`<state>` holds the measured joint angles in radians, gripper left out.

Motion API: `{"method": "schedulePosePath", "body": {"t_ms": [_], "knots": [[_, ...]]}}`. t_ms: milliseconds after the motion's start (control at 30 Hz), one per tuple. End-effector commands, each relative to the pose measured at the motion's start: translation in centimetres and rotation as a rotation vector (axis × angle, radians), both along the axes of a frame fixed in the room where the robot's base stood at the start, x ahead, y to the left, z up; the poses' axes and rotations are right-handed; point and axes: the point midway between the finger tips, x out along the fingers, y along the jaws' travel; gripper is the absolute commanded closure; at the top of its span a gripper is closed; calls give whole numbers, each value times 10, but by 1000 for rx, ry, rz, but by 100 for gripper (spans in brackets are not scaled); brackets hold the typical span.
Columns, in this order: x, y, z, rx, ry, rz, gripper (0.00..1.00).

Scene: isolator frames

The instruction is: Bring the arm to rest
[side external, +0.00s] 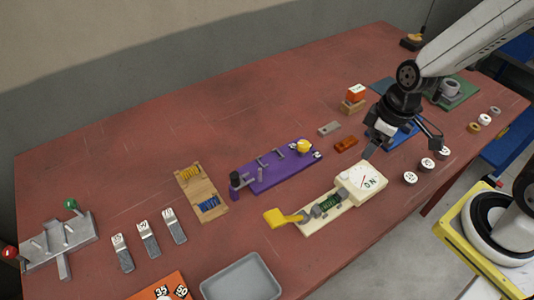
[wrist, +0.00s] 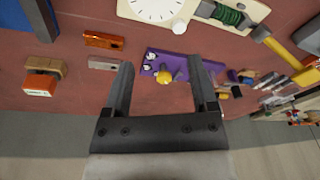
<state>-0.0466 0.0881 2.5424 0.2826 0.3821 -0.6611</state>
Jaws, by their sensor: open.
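My gripper (side external: 402,146) hangs over the right part of the red table in the side external view, with its two fingers spread apart. The wrist view shows the same open gripper (wrist: 164,83) with nothing between its fingers. It is above the table, close behind the cream device with a round dial (side external: 362,181). This dial device also shows at the top of the wrist view (wrist: 155,8). My arm reaches in from the upper right. The purple board with a yellow knob (side external: 262,178) is to the left of the gripper and apart from it.
An orange-topped block (side external: 356,92) and an orange bar (side external: 346,144) lie near the gripper. Several white discs (side external: 427,163) stand to its right. A wooden board with coils (side external: 199,190), a grey tray (side external: 241,279) and metal tags (side external: 148,238) are farther left. The table's back middle (side external: 220,115) is clear.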

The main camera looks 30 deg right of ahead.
Motion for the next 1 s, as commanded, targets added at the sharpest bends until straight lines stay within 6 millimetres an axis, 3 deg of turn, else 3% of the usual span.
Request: {"method": "schedulePosePath", "body": {"t_ms": [500, 1000], "knots": [[8, -29, 19, -27, -61, -421, 26], [8, -31, 20, -26, -68, -457, 26]]}}
